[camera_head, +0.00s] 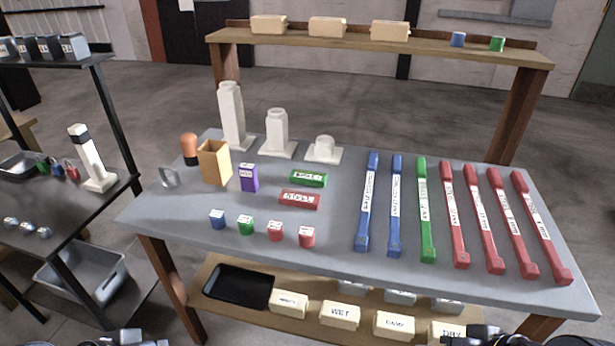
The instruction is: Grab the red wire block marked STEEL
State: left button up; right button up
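A red block (299,200) with a white label lies on the grey table, left of the long bars. Its lettering is too small to read surely. A green block (308,178) with a similar label lies just behind it. Several long red bars (483,225) with white labels lie on the right side of the table; their lettering is also unclear. Only the tops of my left gripper (124,337) and my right gripper (472,337) show at the bottom edge, in front of the table and away from the blocks. Their fingers cannot be made out.
Small blue, green and red cubes (275,231) sit near the table's front. Blue bars (368,205) and a green bar (425,215) lie left of the red bars.

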aim_at(287, 197)
jog(key=i+j, duration=0.25)
jog(key=j, duration=0.15)
jog(key=i+j, duration=0.5)
jog(key=j, duration=0.25)
jog(key=i+j, duration=0.25)
jog(key=j+z, duration=0.05)
jog(key=j, duration=0.05)
